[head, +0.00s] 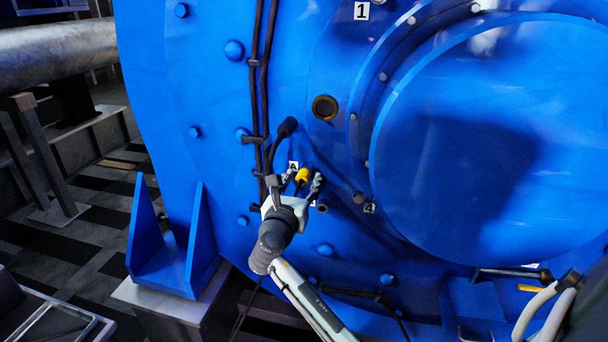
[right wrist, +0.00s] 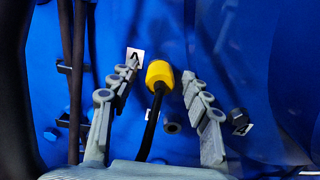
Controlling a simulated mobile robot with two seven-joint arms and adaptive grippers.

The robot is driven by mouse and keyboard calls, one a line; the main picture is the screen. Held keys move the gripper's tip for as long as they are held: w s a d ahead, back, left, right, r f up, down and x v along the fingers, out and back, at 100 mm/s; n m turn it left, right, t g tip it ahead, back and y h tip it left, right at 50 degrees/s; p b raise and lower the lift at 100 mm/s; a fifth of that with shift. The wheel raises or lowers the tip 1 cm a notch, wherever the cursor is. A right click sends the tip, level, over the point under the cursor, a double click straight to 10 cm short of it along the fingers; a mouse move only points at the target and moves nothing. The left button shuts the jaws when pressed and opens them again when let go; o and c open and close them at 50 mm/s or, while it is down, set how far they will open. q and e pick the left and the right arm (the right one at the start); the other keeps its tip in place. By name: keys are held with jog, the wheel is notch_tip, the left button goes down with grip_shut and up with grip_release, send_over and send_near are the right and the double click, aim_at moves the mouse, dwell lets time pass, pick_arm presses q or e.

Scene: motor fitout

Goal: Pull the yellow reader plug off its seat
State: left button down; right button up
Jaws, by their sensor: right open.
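The yellow reader plug (head: 303,175) sits against the blue motor face, just beside a small label marked A (head: 293,165). In the right wrist view the yellow plug (right wrist: 160,73) shows between my fingertips, with a black cable running down from it towards my palm. My right gripper (head: 295,182) is open around the plug, one finger on each side. In the right wrist view both fingers of the right gripper (right wrist: 160,75) stand apart from the plug, with blue gaps showing. The seat behind the plug is hidden.
Black cables (head: 257,90) run down the blue housing (head: 210,90) left of the plug. A brass-ringed port (head: 324,107) is above, and a label marked 4 (head: 369,208) is to the right. A large round blue cover (head: 490,150) bulges at the right.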

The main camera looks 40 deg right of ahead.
aim_at(301, 181)
grip_shut()
dwell(0.4)
jog(key=shift+a, duration=0.1)
jog(key=shift+p+v, duration=1.15)
jog(key=shift+v, duration=0.75)
jog(key=shift+p+v, duration=0.4)
jog(key=shift+v, duration=0.5)
jog(key=shift+s, duration=0.15)
jog(key=v, duration=1.3)
jog(key=shift+s+a, duration=0.15)
jog(key=shift+a, duration=0.15)
